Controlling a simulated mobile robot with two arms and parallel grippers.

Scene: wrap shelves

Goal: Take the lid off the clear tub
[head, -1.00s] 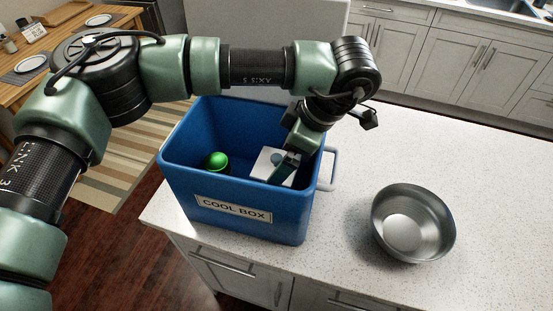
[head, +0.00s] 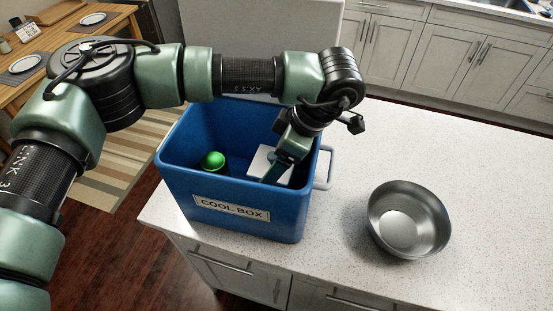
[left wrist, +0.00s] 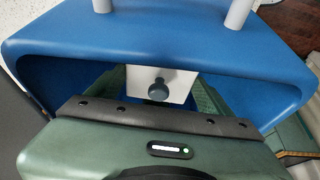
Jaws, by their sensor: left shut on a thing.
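The blue cool box (head: 172,185) stands on the counter. Inside it, at the right, is a pale square lid (head: 258,163) with a round knob. The lid also shows in the left wrist view (left wrist: 182,84), with its grey-blue knob (left wrist: 157,87) facing the camera. The clear walls of the tub cannot be made out. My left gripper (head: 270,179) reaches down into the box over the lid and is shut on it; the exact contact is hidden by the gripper. My right gripper is not in view.
A green round-topped item (head: 213,161) sits in the box left of the lid. The box walls stand close around the gripper, with a pale handle (head: 325,170) at the right. A metal bowl (head: 409,219) stands on the counter; the counter around it is clear.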

